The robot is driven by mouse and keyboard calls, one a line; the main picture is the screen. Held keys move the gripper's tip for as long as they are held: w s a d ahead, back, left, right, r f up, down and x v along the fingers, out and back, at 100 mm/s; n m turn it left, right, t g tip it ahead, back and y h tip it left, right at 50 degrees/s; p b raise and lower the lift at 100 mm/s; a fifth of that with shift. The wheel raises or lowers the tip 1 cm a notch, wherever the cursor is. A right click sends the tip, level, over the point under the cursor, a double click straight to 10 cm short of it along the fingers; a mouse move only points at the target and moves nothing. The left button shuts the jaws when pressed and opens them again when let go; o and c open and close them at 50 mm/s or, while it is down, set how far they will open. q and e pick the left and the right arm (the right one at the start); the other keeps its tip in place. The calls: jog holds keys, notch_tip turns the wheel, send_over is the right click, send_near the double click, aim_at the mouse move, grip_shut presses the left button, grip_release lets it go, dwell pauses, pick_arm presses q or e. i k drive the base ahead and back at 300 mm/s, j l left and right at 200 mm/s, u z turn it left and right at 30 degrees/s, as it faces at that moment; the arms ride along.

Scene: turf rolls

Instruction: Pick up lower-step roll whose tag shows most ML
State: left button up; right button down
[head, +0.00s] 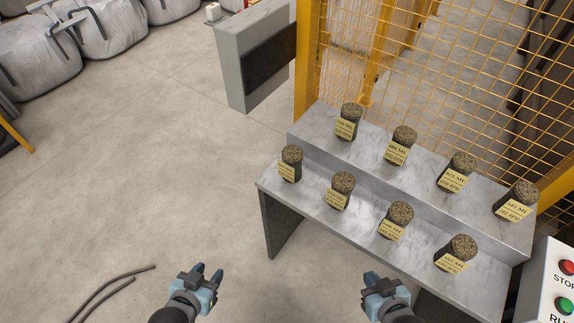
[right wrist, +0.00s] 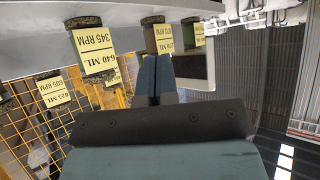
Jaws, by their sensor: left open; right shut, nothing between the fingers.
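Four-sided tags mark short dark turf rolls on a two-step grey stand. The lower step (head: 314,192) bears a leftmost roll (head: 291,154), a second roll (head: 342,180), a third roll (head: 400,212) and a rightmost roll (head: 462,245). The third roll's tag seems to read 640 ML; the other lower tags are too small to read surely. In the right wrist view, upside down, a tag (right wrist: 97,55) reads 640 ML, 345 RPM. My left gripper (head: 208,270) is open and empty, left of the stand. My right gripper (head: 383,277) is shut and empty, before the stand's front.
The upper step (head: 322,139) bears several tagged rolls, one (head: 457,172) reading 825 ML. A yellow mesh fence (head: 440,60) stands behind. A grey cabinet (head: 235,70) is at back left, a STOP/RUN button box (head: 550,290) at right. Floor left of the stand is mostly clear.

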aim_at(289, 169)
jog(key=i+j+z, duration=0.1)
jog(key=j, duration=0.25)
jog(key=i+j+z, duration=0.1)
jog(key=j, duration=0.25)
jog(key=i+j+z, duration=0.1)
jog(key=j, duration=0.3)
jog(key=i+j+z, duration=0.1)
jog(key=j, duration=0.25)
jog(key=i+j+z, duration=0.1)
jog(key=j, duration=0.3)
jog(key=i, duration=0.1)
